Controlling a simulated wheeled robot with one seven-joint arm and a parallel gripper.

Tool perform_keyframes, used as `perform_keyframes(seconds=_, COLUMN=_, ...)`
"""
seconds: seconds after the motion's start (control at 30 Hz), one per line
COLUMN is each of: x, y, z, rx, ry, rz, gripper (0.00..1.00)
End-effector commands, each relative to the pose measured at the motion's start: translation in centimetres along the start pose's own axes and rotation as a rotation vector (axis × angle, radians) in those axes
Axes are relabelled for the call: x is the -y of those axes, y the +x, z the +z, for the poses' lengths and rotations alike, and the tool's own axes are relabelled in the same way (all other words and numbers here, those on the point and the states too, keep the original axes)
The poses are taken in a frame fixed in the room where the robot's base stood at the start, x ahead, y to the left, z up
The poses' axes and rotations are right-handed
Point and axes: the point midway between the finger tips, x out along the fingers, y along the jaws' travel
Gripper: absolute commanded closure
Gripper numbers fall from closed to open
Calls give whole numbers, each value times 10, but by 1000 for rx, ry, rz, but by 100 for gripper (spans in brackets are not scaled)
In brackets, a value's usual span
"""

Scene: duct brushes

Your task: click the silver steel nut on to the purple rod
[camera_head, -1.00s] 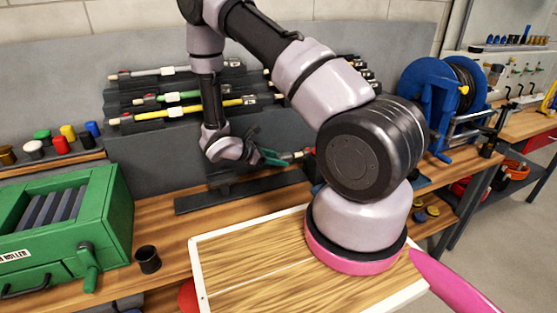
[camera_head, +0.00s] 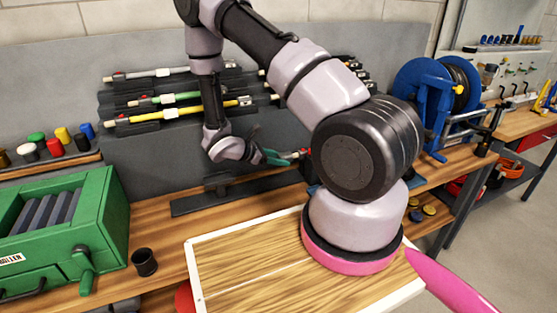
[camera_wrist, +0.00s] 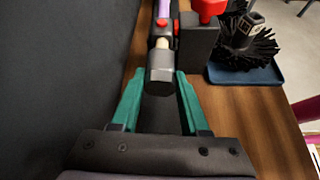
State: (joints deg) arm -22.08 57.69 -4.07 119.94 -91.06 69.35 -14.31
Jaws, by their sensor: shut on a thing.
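The steel nut (camera_wrist: 160,67) shows in the wrist view as a dark grey faceted piece between the green fingers of my gripper (camera_wrist: 160,80), which is shut on it. Just beyond it, in line, are a pale rod tip (camera_wrist: 162,43), a red collar and the purple rod (camera_wrist: 163,10). The nut's far edge meets or overlaps the pale tip; I cannot tell how far it is on. In the head view my gripper (camera_head: 274,156) is low by the back panel, at the red and pale rod end (camera_head: 297,154). My arm hides most of the purple rod there.
A black holder with a red knob (camera_wrist: 208,10) stands right of the rod. A blue tray (camera_wrist: 245,74) with black brushes (camera_wrist: 245,45) lies further right. Racked rods (camera_head: 180,112) hang behind my arm. A green machine (camera_head: 60,235) and black cup (camera_head: 144,262) stand left.

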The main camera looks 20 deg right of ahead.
Motion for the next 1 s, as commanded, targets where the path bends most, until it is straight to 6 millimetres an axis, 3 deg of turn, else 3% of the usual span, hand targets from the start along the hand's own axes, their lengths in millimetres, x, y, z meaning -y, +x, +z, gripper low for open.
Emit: perform_keyframes(seconds=1.0, x=0, y=14, z=8, rx=0, ry=0, rz=0, gripper=100)
